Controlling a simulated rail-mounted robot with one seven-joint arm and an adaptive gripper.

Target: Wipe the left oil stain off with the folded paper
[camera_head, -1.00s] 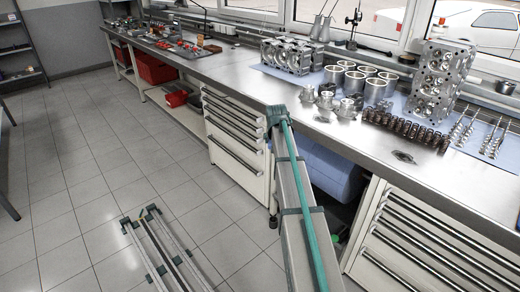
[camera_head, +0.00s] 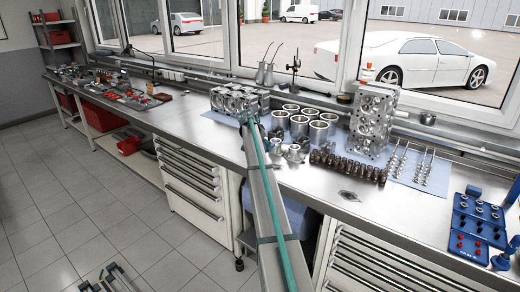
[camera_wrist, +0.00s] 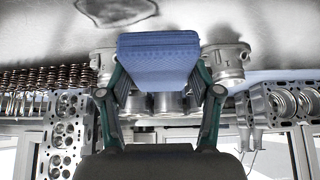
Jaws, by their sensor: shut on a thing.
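My gripper (camera_wrist: 160,78) is shut on a blue folded paper (camera_wrist: 158,52), which shows between its two fingers in the wrist view. A dark-edged oil stain (camera_wrist: 115,8) lies on the metal surface at the top of that view, beyond the paper and a little to its left. A gap shows between paper and stain in the picture. In the head view, a dark stain (camera_head: 348,196) lies on the workbench (camera_head: 300,185) in front of the valve springs. My arm covers part of the bench there, and the gripper and paper cannot be made out. Another stain may be hidden.
Valve springs (camera_head: 345,167), small metal housings (camera_head: 294,152), cylinder liners (camera_head: 299,125), an engine block (camera_head: 236,101) and a cylinder head (camera_head: 372,118) crowd the bench's back half. A blue tray (camera_head: 478,222) stands at right. The bench front around the stain is clear.

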